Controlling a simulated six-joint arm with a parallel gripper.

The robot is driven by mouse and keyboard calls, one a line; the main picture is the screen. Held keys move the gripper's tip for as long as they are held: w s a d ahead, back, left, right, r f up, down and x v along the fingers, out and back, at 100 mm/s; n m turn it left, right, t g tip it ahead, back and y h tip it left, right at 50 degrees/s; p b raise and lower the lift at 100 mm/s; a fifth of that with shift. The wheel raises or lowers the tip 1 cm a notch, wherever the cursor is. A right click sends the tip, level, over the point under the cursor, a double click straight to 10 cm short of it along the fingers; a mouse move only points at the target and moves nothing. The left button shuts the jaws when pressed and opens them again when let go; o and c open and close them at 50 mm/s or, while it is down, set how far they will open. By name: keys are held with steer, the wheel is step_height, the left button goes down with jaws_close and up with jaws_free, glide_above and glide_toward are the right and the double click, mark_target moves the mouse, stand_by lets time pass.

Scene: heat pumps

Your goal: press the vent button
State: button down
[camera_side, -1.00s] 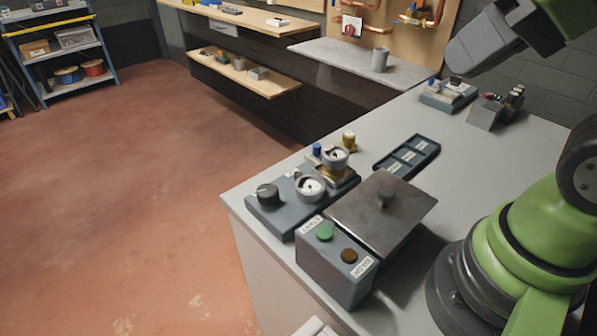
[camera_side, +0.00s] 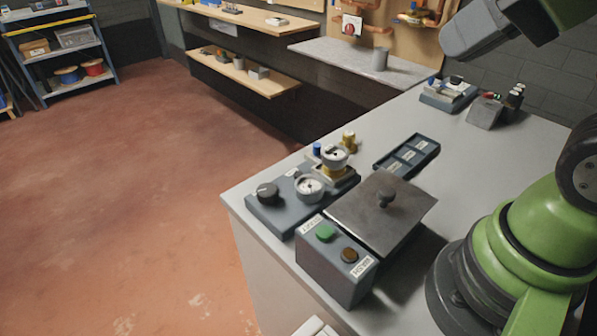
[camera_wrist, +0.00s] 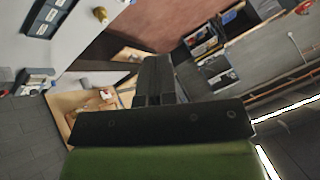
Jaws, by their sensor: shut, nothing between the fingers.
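A dark grey button box (camera_side: 318,268) stands at the near edge of the bench. It carries a green button (camera_side: 325,232) and a brown button (camera_side: 349,255), each beside a small white label. I cannot read the labels surely, so I cannot tell which button is the vent. My gripper (camera_wrist: 157,62) shows in the wrist view, its dark fingers together and empty, pointing out over the room. Neither button is covered.
A metal plate with a knob (camera_side: 380,212) sits behind the box. Beside it is a gauge unit (camera_side: 284,212) with a black dial. A dark labelled tray (camera_side: 407,155) and small fixtures (camera_side: 448,94) lie farther back. The bench's right middle (camera_side: 490,165) is clear.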

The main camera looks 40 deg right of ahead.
steer(key=w+d+r+m+t+h, duration=0.2)
steer(key=d+r+t, duration=0.15)
steer(key=r, duration=0.35)
steer(key=w+d+r+m+t+h, duration=0.1)
steer(key=d+r+m+t+h, duration=0.1)
steer(key=r+t+h, duration=0.3)
steer(key=w+d+r+m+t, duration=0.2)
steer(key=r+t, duration=0.1)
steer(key=r, duration=0.5)
steer(key=s+r+m+t+h, duration=0.2)
steer(key=s+r+t+h, duration=0.3)
steer(key=r, duration=0.5)
steer(key=w+a+f+m+g+y, duration=0.2)
steer(key=w+f+m+g+y, duration=0.55)
steer(key=w+f, duration=1.25)
steer(key=w+a+f+m+g+y, duration=0.1)
steer(key=a+f+m+g+y, duration=0.1)
steer(key=f, duration=1.2)
steer(key=a+f+m+g+y, duration=0.2)
steer(key=a+f+g, duration=0.3)
steer(key=f, duration=0.8)
steer(key=shift+w+a+f+m+g+y, duration=0.2)
steer(key=shift+w+f+m+g+y, duration=0.2)
steer(key=shift+g, duration=0.2)
